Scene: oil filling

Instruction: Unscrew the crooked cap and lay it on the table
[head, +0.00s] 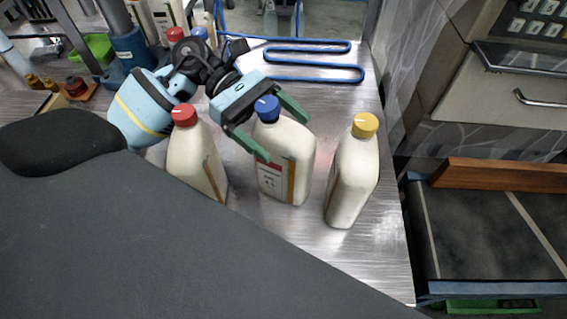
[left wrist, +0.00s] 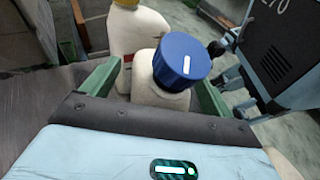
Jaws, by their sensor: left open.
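A cream bottle (head: 284,165) with a blue cap (head: 267,108) stands on the metal table between two similar bottles. My left gripper (head: 288,139) is open, with its green fingers on either side of the blue-capped bottle's top. In the left wrist view the blue cap (left wrist: 182,62) sits between the open fingers (left wrist: 157,80), and no grip on it shows. The cap has a white line on top and looks tilted there, though I cannot tell how it sits on the neck. My right gripper is not in view.
A red-capped bottle (head: 196,158) stands to the left and a yellow-capped bottle (head: 352,172) to the right, near the table (head: 385,250) edge. Blue bent tubing (head: 315,62) lies at the back. Bare table lies between the tubing and the bottles.

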